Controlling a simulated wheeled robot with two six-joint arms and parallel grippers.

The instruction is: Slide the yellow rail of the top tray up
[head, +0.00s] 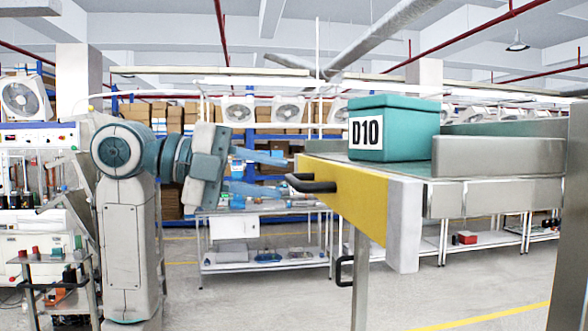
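The yellow rail (350,200) runs along the front end of the top tray (500,164), with a black handle (318,187) sticking out to the left. A teal box (393,120) labelled D10 sits on the tray. My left gripper (286,174) is open and empty, its two blue fingers one above the other, pointing right. In the picture the fingertips are just left of the handle; I see no contact and cannot tell the depth gap. My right gripper is not in view.
A second black handle (343,271) is lower down, below the yellow rail. A light grey block (404,225) stands at the rail's right end. A white shelf table (262,262) is behind. The floor (455,290) at lower right looks clear.

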